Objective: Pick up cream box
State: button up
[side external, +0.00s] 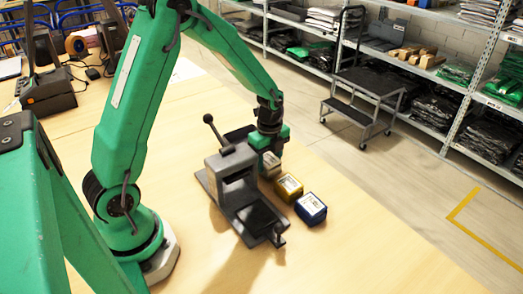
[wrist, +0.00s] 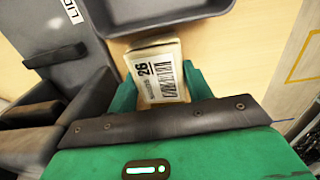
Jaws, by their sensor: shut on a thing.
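The cream box (side external: 270,167) is at the far end of a short row on the wooden table, mostly hidden under my gripper (side external: 270,153) in the side view. In the wrist view the cream box (wrist: 150,52) shows a white label with "26" and a barcode. It sits between the green fingers of my gripper (wrist: 158,88), which is shut on it. I cannot tell whether the box touches the table.
A yellow box (side external: 289,187) and a blue box (side external: 311,208) stand close by, nearer the camera. A grey press-like device (side external: 229,172) with a lever is just left. A grey tray (wrist: 165,14) lies beyond the box. The table's right front is clear.

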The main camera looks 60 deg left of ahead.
notch_tip(320, 180, up, 8)
jog(key=shift+r, duration=0.25)
dwell(0.7)
jog(key=shift+r, duration=0.6)
notch_tip(320, 180, up, 4)
jog(key=s+d, duration=1.3)
jog(key=shift+w+d+f, duration=0.15)
jog(key=shift+f, duration=2.4)
jog(key=shift+f, duration=0.2)
jog(key=shift+f, duration=3.35)
